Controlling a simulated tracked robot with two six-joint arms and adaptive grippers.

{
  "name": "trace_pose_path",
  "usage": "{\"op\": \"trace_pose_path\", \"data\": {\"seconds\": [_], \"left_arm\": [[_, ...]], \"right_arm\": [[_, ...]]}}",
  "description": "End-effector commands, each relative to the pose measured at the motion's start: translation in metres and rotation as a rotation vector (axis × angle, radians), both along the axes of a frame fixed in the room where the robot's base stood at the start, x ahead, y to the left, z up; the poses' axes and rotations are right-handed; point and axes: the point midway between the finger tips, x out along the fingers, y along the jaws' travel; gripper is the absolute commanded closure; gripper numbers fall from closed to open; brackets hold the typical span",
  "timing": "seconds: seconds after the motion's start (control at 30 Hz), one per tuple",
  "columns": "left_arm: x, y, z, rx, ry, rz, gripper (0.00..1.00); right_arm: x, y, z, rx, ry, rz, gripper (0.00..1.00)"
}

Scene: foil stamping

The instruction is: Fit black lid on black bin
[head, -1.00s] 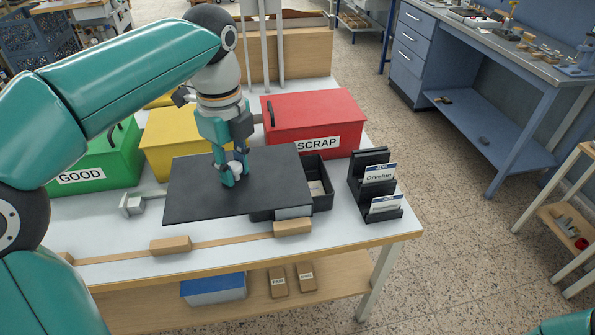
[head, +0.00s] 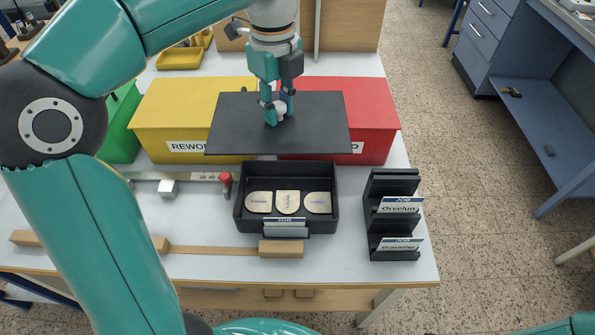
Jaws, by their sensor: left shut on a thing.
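The black lid (head: 235,135) is a flat dark panel with a light knob on top. My left gripper (head: 278,112) is shut on the knob and holds the lid in the air, in front of the yellow and red boxes. The black bin (head: 239,213) stands open on the white table, nearer than the lid in the picture. Several pale rounded plates (head: 288,202) lie in the bin, and a job card (head: 285,222) is at its front. The lid and bin look apart. My right gripper is out of view; only bits of teal arm show at the bottom edge.
A yellow REWORK box (head: 170,110) and a red box (head: 375,118) stand behind the bin, a green box (head: 118,115) at left. A black card rack (head: 380,215) stands to its right, a metal gauge (head: 170,186) to its left. A wooden strip (head: 215,250) lies in front.

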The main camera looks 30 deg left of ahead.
Motion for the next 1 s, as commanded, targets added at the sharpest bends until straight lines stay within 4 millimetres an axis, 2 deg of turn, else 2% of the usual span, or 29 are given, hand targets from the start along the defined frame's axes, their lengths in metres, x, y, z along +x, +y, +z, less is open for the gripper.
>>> {"op": "trace_pose_path", "data": {"seconds": [0.2,0.5,0.6,0.83,1.0], "left_arm": [[0.006,-0.009,-0.053,-0.001,0.007,-0.026,1.0],[0.009,-0.013,-0.126,0.0,0.005,-0.035,1.0],[0.009,-0.013,-0.14,0.0,0.004,-0.037,1.0],[0.01,-0.014,-0.157,-0.001,0.002,-0.036,1.0],[0.009,-0.014,-0.181,0.001,0.005,-0.037,1.0]], "right_arm": [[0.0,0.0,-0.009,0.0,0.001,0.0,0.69],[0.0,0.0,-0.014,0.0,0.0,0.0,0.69],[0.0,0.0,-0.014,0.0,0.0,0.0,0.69],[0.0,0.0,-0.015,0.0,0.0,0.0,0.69],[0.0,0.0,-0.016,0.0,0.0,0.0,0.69]]}}
